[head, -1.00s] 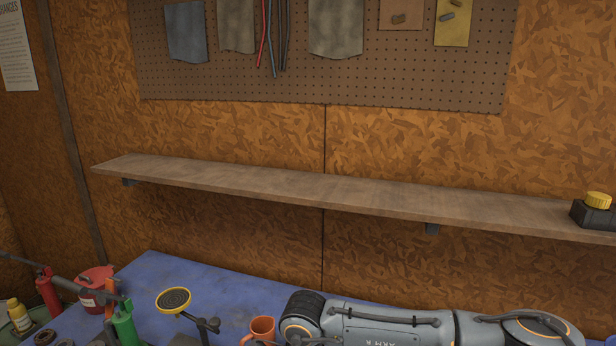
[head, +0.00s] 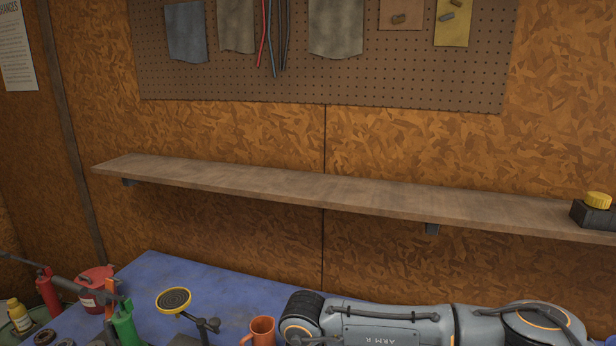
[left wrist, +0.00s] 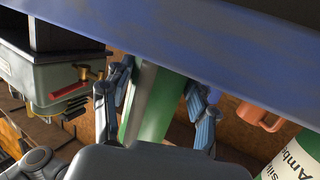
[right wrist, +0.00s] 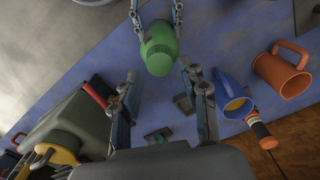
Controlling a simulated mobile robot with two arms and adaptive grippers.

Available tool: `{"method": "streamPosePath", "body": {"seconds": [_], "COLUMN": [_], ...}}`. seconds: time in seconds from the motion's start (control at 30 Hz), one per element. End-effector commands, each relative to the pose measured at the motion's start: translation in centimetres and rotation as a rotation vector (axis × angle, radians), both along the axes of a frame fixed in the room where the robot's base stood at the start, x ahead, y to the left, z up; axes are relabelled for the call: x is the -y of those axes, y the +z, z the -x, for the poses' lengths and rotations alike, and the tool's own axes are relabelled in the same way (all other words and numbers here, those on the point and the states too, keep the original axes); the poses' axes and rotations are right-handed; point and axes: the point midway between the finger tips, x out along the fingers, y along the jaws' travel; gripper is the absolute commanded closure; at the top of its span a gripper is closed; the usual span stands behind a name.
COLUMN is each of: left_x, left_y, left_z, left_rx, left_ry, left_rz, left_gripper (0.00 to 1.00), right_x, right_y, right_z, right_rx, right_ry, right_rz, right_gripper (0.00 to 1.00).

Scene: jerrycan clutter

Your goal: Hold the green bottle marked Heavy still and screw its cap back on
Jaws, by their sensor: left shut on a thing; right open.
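My left gripper (left wrist: 160,88) is shut on a green bottle (left wrist: 148,115), its fingers on either side of it. In the right wrist view a green bottle (right wrist: 160,50) with a rounded top shows between the fingers of my left gripper (right wrist: 156,14). My right gripper (right wrist: 160,82) is open, its fingers spread just below that bottle, with nothing between them. I cannot make out the Heavy marking, nor whether a separate cap sits on the bottle. Neither gripper shows in the head view.
An orange mug (right wrist: 278,72) and a blue cup (right wrist: 232,95) stand right of my right gripper. A dark green can (right wrist: 75,125) is at its left. Another green bottle (left wrist: 295,155) has a white label. The head view shows a wooden shelf (head: 320,195) above the blue table (head: 235,288).

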Motion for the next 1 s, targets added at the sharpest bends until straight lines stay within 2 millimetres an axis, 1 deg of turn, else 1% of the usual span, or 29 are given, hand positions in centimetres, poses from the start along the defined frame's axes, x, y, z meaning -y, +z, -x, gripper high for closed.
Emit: {"method": "streamPosePath", "body": {"seconds": [0.1,0.2,0.27,0.63,1.0], "left_x": [0.0,0.0,0.0,0.0,0.0], "left_y": [-0.1,-0.1,-0.1,-0.1,-0.1], "left_z": [0.0,0.0,0.0,0.0,0.0], "left_rx": [-0.001,-0.001,-0.001,-0.001,-0.001], "left_ry": [0.001,0.001,0.001,0.001,0.001], "left_rz": [-0.002,-0.002,-0.002,-0.002,-0.002], "left_gripper": [0.74,0.74,0.74,0.74,0.74], "right_x": [0.0,0.0,0.0,0.0,0.0], "right_y": [0.0,0.0,0.0,-0.2,-1.9], "right_z": [0.0,0.0,0.0,0.0,0.0], "right_rx": [0.001,0.001,0.000,0.000,-0.001], "right_ry": [0.145,0.226,0.248,0.252,0.250], "right_rz": [0.000,-0.001,0.000,0.000,-0.001], "right_gripper": [0.56,0.56,0.56,0.56,0.56]}}
